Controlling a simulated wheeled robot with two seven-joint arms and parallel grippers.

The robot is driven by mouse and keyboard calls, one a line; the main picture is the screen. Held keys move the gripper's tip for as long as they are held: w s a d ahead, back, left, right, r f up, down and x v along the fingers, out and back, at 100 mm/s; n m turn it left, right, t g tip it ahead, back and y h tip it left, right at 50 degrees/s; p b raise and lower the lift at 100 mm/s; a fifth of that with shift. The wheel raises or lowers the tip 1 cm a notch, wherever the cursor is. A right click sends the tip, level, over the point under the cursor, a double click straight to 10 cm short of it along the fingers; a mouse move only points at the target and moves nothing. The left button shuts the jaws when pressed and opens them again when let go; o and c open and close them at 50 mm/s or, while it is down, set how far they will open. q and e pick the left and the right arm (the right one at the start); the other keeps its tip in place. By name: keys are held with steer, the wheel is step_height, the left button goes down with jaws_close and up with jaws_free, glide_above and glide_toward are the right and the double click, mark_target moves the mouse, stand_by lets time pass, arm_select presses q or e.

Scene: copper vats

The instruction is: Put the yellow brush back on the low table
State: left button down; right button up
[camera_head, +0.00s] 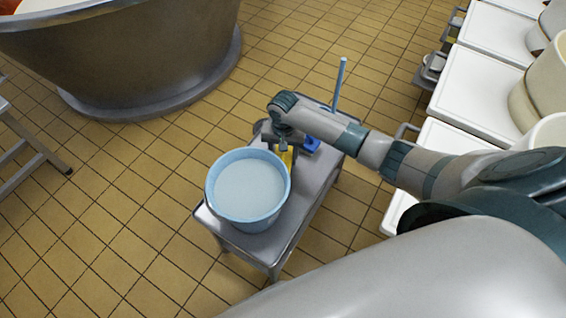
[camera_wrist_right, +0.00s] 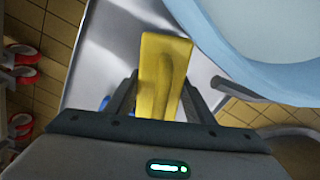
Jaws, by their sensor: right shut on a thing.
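The yellow brush (camera_head: 288,159) is between the fingers of my right gripper (camera_head: 284,146), over the low metal table (camera_head: 309,187). In the right wrist view the yellow brush (camera_wrist_right: 163,70) sits between the two dark fingers of the gripper (camera_wrist_right: 160,97), which is shut on it. The table's bare metal (camera_wrist_right: 108,45) shows behind the brush. I cannot tell whether the brush touches the tabletop. My wrist hides part of the brush in the head view. My left gripper is not in view.
A light blue bucket (camera_head: 247,187) with pale contents stands on the table's near end, close beside the brush. A blue item (camera_head: 310,144) and an upright blue handle (camera_head: 339,86) are at the far end. A copper vat (camera_head: 130,60) is at upper left.

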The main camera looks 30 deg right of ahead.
steer(key=shift+w, duration=0.15)
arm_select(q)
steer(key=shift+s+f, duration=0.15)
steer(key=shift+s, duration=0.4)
arm_select(e)
steer(key=shift+a, duration=0.1)
steer(key=shift+f, duration=0.15)
